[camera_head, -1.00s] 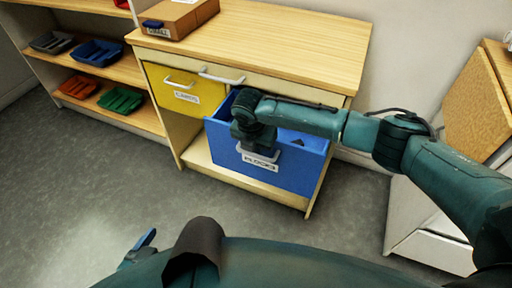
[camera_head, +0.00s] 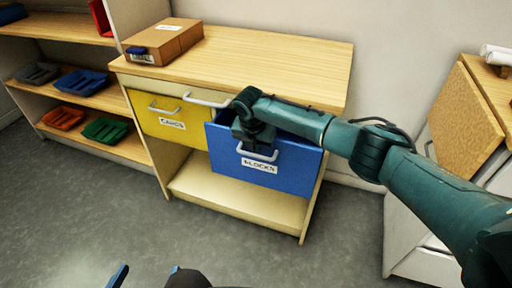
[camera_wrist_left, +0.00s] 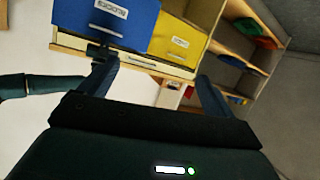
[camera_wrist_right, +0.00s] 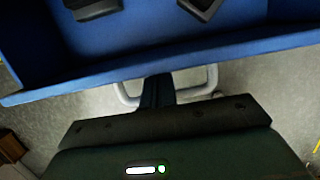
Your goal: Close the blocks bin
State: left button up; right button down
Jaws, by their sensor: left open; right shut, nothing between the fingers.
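The blue blocks bin (camera_head: 300,174), labelled BLOCKS, sits partly pulled out of the wooden cabinet (camera_head: 235,207). Its open top shows behind the front panel. My right gripper (camera_head: 254,150) points down at the bin's front, by its white handle (camera_head: 243,153). In the right wrist view the shut fingers (camera_wrist_right: 158,88) are within the outline of the handle loop (camera_wrist_right: 209,82); I cannot tell whether they touch it. Dark blocks (camera_wrist_right: 95,8) lie inside the bin. My left gripper (camera_wrist_left: 156,85) is open and empty, away from the bin; only its tips show at the head view's bottom edge.
A yellow CARDS bin (camera_head: 172,122) is beside the blue one. A brown box (camera_head: 165,42) stands on the cabinet top. Shelves with coloured trays (camera_head: 105,130) are at left. A white cabinet with a wooden panel (camera_head: 468,110) is at right. The floor in front is clear.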

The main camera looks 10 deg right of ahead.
jog(key=p+v, duration=0.8)
jog(key=p, duration=0.1)
jog(key=shift+w, duration=0.1)
jog(key=s+a+f+m+t+y+b, duration=0.4)
jog(key=a+f+m+t+y+b, duration=0.15)
jog(key=a+f, duration=0.35)
jog(key=s+d+f+m+t+b, duration=0.1)
jog(key=s+d+m+t+b, duration=0.3)
jog(key=s+d+t+b, duration=1)
jog(key=g+p, duration=0.4)
jog(key=p, duration=0.2)
send_near(297, 160)
jog(key=w+a, duration=0.2)
jog(key=a, duration=0.2)
jog(key=w+d, duration=0.2)
jog(key=w, duration=0.1)
jog(key=shift+d+r+n+h, duration=0.15)
jog(key=shift+r+n+h, duration=0.1)
pick_arm(q)
jog(key=shift+d+f+m, duration=0.3)
jog(key=shift+d+f, duration=0.2)
jog(key=shift+f, duration=0.4)
pick_arm(e)
jog(key=shift+w+d, duration=0.2)
jog(key=shift+w, duration=0.15)
